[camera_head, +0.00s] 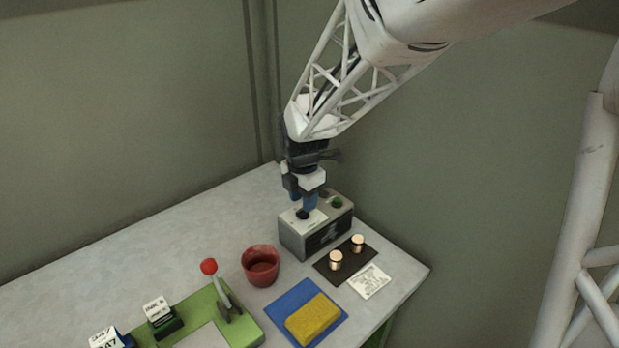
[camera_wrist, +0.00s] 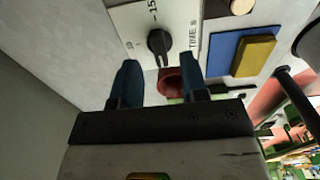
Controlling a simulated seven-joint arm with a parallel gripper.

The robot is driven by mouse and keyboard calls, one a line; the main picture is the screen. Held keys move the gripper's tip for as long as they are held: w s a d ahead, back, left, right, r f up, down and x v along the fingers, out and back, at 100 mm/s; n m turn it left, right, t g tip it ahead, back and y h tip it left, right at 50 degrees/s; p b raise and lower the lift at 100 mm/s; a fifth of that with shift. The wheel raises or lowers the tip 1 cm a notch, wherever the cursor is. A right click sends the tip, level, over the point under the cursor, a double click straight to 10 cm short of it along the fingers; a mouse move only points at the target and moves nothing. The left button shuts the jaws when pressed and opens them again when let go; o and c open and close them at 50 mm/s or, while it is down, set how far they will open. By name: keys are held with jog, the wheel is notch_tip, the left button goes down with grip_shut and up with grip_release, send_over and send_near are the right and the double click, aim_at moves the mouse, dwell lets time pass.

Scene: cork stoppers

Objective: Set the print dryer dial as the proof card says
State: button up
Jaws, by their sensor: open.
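The print dryer (camera_head: 318,238) is a grey box with a dark grille at the back right of the table. Its black dial (camera_wrist: 158,42) sits on a white plate marked "TIME s", with a "15" mark beyond the knob; I cannot tell the exact setting. My gripper (camera_head: 303,203) is over the dryer's top at the dial. In the wrist view its blue fingers (camera_wrist: 160,80) are open, with the dial just beyond the tips and between them in the picture; contact cannot be told. A white written card (camera_head: 369,281), perhaps the proof card, lies flat at right; its writing is unreadable.
A green button (camera_head: 337,202) is on the dryer's top. Two cork stoppers (camera_head: 336,260) stand on a dark mat (camera_head: 328,274). A red cup (camera_head: 261,266), a yellow sponge (camera_head: 313,319) on a blue sheet, and a green press with a red-knobbed lever (camera_head: 209,267) stand nearer. The left back is clear.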

jog(key=shift+f, duration=1.4)
grip_shut()
